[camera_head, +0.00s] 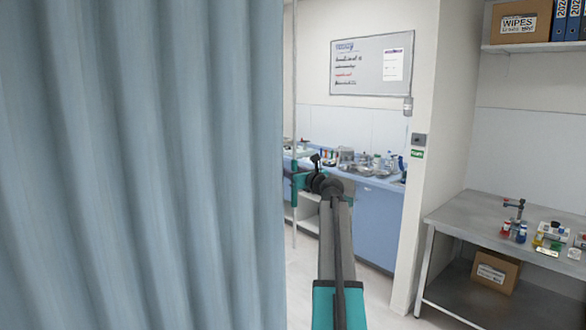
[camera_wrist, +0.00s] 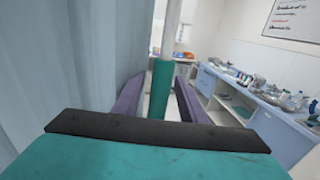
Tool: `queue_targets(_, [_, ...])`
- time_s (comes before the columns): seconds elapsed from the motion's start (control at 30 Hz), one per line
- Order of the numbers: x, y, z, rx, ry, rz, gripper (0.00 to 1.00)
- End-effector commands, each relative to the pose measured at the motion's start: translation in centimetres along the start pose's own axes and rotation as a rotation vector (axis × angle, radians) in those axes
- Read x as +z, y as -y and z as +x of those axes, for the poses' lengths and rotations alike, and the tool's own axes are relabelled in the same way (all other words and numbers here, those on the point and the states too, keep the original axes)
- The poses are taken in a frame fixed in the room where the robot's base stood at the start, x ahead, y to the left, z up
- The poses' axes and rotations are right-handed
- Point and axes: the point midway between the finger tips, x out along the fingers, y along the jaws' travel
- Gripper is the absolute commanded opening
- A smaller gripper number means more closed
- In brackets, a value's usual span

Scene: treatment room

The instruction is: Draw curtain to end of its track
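The blue-grey curtain (camera_head: 140,165) hangs in folds across the left half of the head view, and it also fills the left of the wrist view (camera_wrist: 60,70). A thin pale rod (camera_head: 294,80) hangs at its right edge, with a teal grip (camera_wrist: 161,88) on it. My gripper (camera_head: 305,180) is at the teal grip. In the wrist view its two purple fingers (camera_wrist: 161,98) stand on either side of the grip, with narrow gaps showing. The curtain's top and its track are out of view.
A blue counter (camera_head: 375,220) with bottles and trays runs along the back wall under a whiteboard (camera_head: 371,64). A metal table (camera_head: 470,212) stands at the right with small items on it and a box (camera_head: 493,270) below. Floor shows between them.

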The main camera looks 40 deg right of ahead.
Motion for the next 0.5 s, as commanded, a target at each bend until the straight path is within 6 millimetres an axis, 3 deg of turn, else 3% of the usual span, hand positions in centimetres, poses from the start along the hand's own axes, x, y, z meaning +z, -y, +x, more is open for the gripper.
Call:
queue_targets(0.2, [0.0, 0.0, 1.4, 0.000, 0.000, 0.000, 0.38])
queue_targets(0.5, [-0.1, 0.0, 1.6, 0.000, 0.000, 0.000, 0.38])
